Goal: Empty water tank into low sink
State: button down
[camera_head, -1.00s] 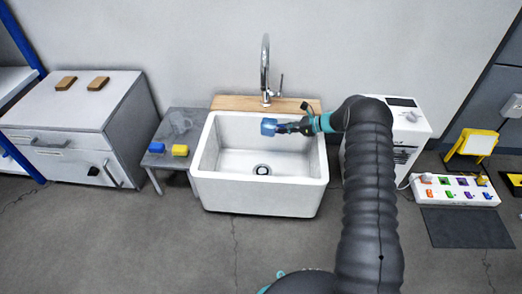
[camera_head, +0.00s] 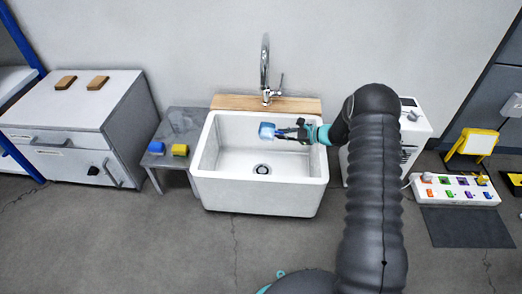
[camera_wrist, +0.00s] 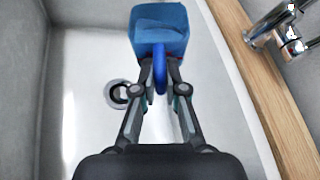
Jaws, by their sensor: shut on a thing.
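The water tank is a small translucent blue container (camera_head: 267,131) with a blue handle, held over the low white sink (camera_head: 258,202). My gripper (camera_head: 301,131) reaches in from the right and is shut on the tank's handle. In the wrist view the tank (camera_wrist: 160,28) is beyond the fingertips, and my gripper (camera_wrist: 160,88) has its fingers on both sides of the blue handle. The sink's drain (camera_head: 262,169) lies below the tank. I cannot tell whether water is in the tank.
A chrome faucet (camera_head: 265,70) stands on a wooden ledge (camera_head: 235,102) behind the sink. A grey side table (camera_head: 183,122) with a blue and a yellow block is at left. A white appliance (camera_head: 414,130) stands at right, beside a power strip (camera_head: 455,190).

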jog(key=shift+s+a+r+n+t+b, duration=0.15)
jog(key=shift+s+r+n+t+b, duration=0.1)
jog(key=shift+s+n+t, duration=0.3)
jog(key=shift+s+a+r+n+t+b, duration=0.2)
jog(key=shift+s+n, duration=0.25)
jog(key=shift+s, duration=0.3)
jog(key=shift+s+r+n+t, duration=0.15)
jog(key=shift+s+n+t, duration=0.05)
jog(key=shift+n+t, duration=0.2)
jog(key=shift+s+r+n+b, duration=0.1)
jog(key=shift+r+n+b, duration=0.05)
jog(key=shift+n+b, duration=0.2)
jog(key=shift+s+a+r+n+t, duration=0.1)
jog(key=shift+s+a+n+t, duration=0.15)
jog(key=shift+s, duration=0.25)
jog(key=shift+s+a+r+n+t+b, duration=0.15)
jog(key=shift+s+n+t+b, duration=0.15)
jog(key=shift+s, duration=0.3)
jog(key=shift+s+r+n+t+b, duration=0.1)
jog(key=shift+s+n+t+b, duration=0.15)
jog(key=shift+s+n, duration=0.25)
